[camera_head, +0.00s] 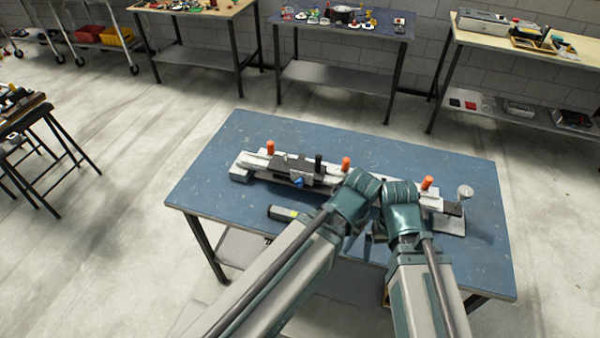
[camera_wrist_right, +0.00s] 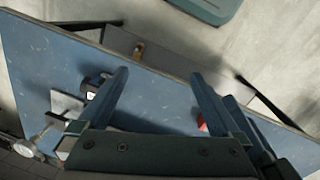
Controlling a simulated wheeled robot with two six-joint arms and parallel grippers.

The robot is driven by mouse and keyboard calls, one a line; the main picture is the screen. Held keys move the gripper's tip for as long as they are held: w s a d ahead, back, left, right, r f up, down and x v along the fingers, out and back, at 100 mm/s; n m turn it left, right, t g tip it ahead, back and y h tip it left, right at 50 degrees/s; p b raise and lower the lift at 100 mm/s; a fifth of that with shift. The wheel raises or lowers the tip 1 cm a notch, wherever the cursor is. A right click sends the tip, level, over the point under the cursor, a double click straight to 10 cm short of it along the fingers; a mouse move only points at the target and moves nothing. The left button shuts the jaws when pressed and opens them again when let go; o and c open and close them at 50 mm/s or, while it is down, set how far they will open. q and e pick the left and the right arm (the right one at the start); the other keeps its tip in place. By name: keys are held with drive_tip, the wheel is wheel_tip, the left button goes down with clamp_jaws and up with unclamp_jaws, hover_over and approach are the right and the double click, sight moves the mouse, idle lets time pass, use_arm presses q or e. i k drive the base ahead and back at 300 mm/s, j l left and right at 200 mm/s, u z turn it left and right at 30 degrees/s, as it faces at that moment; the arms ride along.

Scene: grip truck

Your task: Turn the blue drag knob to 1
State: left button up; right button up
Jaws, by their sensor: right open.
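The blue drag knob (camera_head: 299,182) shows small on the front of the long white-and-grey rail device (camera_head: 255,168) on the blue table. Its dial marks are too small to read. My right gripper (camera_head: 359,243) is partly hidden by my arms near the table's front edge, right of and nearer than the knob. In the right wrist view its two fingers (camera_wrist_right: 160,74) are apart with nothing between them, over the table edge. My left arm comes in from the lower left; its gripper cannot be made out.
Orange knobs (camera_head: 346,163) stand up along the device, and a round metal knob (camera_head: 465,191) is at its right end. The blue table (camera_head: 232,135) is clear at the back. Other benches stand well behind.

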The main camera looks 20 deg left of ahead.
sight(299, 182)
drive_tip(key=k+l, duration=0.2)
drive_tip(key=k, duration=0.35)
drive_tip(key=u, duration=1.7)
